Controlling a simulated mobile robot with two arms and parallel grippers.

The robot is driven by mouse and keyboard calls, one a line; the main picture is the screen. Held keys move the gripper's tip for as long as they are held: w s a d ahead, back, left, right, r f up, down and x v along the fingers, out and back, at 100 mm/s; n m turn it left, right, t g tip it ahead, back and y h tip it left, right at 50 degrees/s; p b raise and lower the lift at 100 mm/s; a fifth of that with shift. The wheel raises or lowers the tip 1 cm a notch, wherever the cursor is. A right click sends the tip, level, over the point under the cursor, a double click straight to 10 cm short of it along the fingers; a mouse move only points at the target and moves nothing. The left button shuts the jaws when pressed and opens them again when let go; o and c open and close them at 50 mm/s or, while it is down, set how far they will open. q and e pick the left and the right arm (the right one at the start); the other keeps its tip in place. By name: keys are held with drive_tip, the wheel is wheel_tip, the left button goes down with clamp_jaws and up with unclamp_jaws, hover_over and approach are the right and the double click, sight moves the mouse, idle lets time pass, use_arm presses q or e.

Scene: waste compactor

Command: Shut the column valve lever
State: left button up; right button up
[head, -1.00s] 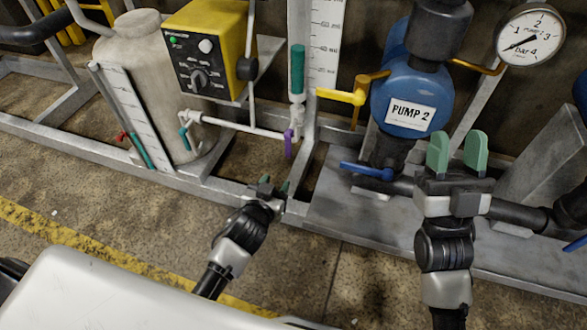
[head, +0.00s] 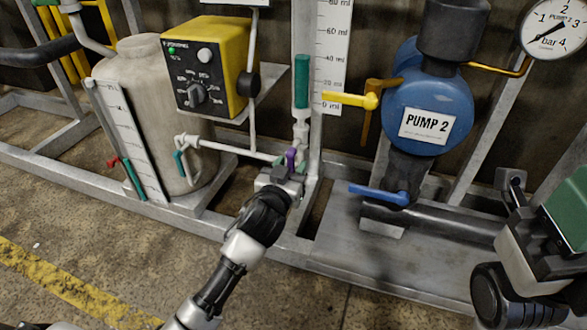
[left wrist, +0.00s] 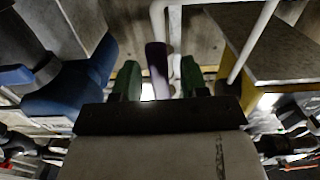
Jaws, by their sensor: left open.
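The purple lever (head: 291,157) is on the white pipework at the foot of the clear measuring column. It hangs downward, and its lower part is hidden by my left gripper (head: 287,176). In the left wrist view the purple lever (left wrist: 156,68) stands between the two green fingers of my left gripper (left wrist: 159,76), with a gap visible on its right side. The left fingers are open and not closed on it. My right gripper (head: 565,225) is at the lower right, partly cut off, away from the column; its finger gap cannot be made out.
Yellow lever (head: 350,99) and blue lever (head: 378,194) sit by blue PUMP 2 (head: 428,105), right of the column. A yellow control box (head: 215,65) and a tank (head: 160,120) with a teal lever (head: 179,164) stand left. Grey frame rails run in front.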

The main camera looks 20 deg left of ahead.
use_arm(q)
drive_tip(key=shift+w, duration=0.95)
drive_tip(key=shift+c, duration=0.2)
clamp_jaws()
